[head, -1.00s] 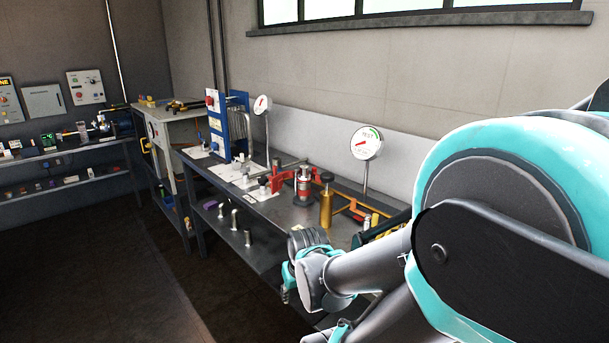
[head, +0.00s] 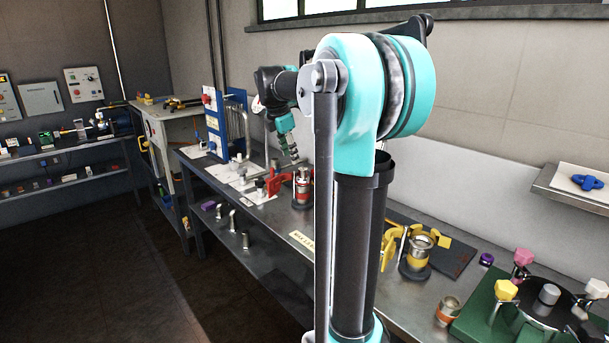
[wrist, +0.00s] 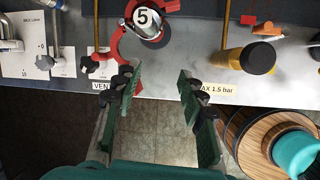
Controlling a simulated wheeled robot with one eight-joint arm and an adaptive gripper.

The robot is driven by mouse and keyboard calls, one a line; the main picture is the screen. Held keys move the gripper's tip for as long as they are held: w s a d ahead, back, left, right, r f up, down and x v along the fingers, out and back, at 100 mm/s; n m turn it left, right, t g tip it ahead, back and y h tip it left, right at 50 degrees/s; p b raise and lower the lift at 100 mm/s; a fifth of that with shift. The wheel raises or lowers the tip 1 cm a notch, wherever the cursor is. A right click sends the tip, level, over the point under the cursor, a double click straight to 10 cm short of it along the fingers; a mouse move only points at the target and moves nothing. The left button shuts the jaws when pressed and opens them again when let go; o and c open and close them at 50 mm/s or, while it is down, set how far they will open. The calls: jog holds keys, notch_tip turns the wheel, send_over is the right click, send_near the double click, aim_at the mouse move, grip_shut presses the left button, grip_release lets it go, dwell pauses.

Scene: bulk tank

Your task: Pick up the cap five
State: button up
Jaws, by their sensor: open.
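Cap five (wrist: 147,20) is a silver cylinder with a white disc marked "5" on top, at the top of the wrist view. A red clamp (wrist: 123,42) curves around it. In the head view the cap, as far as I can tell, is the metal cylinder (head: 302,181) beside the red clamp (head: 278,183). My gripper (wrist: 157,80) is open and empty, its green-padded fingers apart. It is over the bench's front edge, and the cap lies beyond the fingertips, apart from them. In the head view my gripper (head: 289,149) hangs above the bench, pointing down.
A yellow cylinder with a black knob (wrist: 256,59) stands right of the cap. A yellow-banded pot (head: 415,255) and a green fixture (head: 500,325) are farther right on the bench. Floor shows below the bench edge (wrist: 158,87).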

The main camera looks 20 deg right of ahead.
jog(key=w+d+r+n, duration=0.2)
jog(key=w+r+n, duration=0.2)
jog(key=w+r, duration=0.15)
send_over(302, 169)
jog(key=a, duration=0.1)
jog(key=f, duration=1)
jog(key=shift+s+f, duration=0.1)
jog(key=shift+s, duration=0.15)
jog(key=shift+s+x, duration=0.15)
jog(key=shift+x, duration=1.35)
jog(key=shift+s+x, duration=0.15)
jog(key=shift+x, duration=1.4)
jog(key=shift+a, duration=0.2)
grip_shut()
